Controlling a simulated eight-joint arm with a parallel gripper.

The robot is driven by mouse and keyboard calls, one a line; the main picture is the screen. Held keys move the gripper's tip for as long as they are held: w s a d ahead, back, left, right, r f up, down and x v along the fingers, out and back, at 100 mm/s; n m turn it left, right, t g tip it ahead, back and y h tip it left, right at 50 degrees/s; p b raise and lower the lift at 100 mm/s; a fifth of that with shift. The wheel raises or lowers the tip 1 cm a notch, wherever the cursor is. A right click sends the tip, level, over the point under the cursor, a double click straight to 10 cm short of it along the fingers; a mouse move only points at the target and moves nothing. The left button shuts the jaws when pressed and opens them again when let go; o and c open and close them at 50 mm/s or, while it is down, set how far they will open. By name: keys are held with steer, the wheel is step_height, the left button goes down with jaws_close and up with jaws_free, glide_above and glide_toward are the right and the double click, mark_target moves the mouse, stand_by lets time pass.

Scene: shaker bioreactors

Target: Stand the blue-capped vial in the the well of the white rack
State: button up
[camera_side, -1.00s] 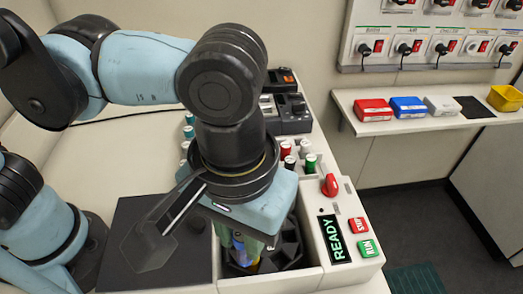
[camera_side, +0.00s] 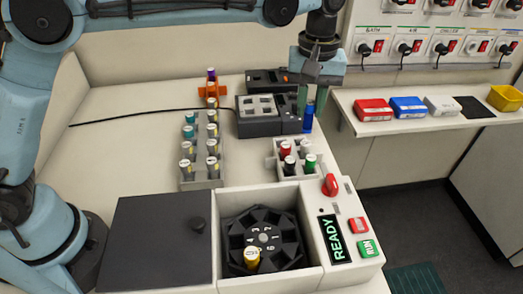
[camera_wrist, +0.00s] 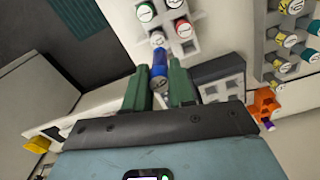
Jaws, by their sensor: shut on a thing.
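The blue-capped vial (camera_side: 308,117) hangs below my gripper (camera_side: 313,101) at the back right of the bench, beside the dark block device. My gripper is shut on it, and in the wrist view the blue vial (camera_wrist: 159,66) shows between the two green fingers (camera_wrist: 160,86). The white rack (camera_side: 274,165) stands nearer the camera, left of and below the vial in the side view. It holds red-, white- and green-capped vials; it also shows in the wrist view (camera_wrist: 199,45). Its wells are partly hidden by these vials.
A long grey rack (camera_side: 201,184) with several vials stands left. The dark device (camera_side: 258,122) and an orange holder (camera_side: 207,93) are behind. The bench's right edge is close.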

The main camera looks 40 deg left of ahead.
step_height(320, 180, down, 6)
steer(key=w+a, duration=0.2)
steer(key=shift+w+a+r, duration=0.15)
steer(key=shift+w+a, duration=0.1)
steer(key=shift+w, duration=0.05)
stand_by(0.4)
steer(key=shift+f, duration=1)
stand_by(1.5)
steer(key=shift+f, duration=0.35)
steer(key=shift+f, duration=0.35)
steer(key=shift+f, duration=0.3)
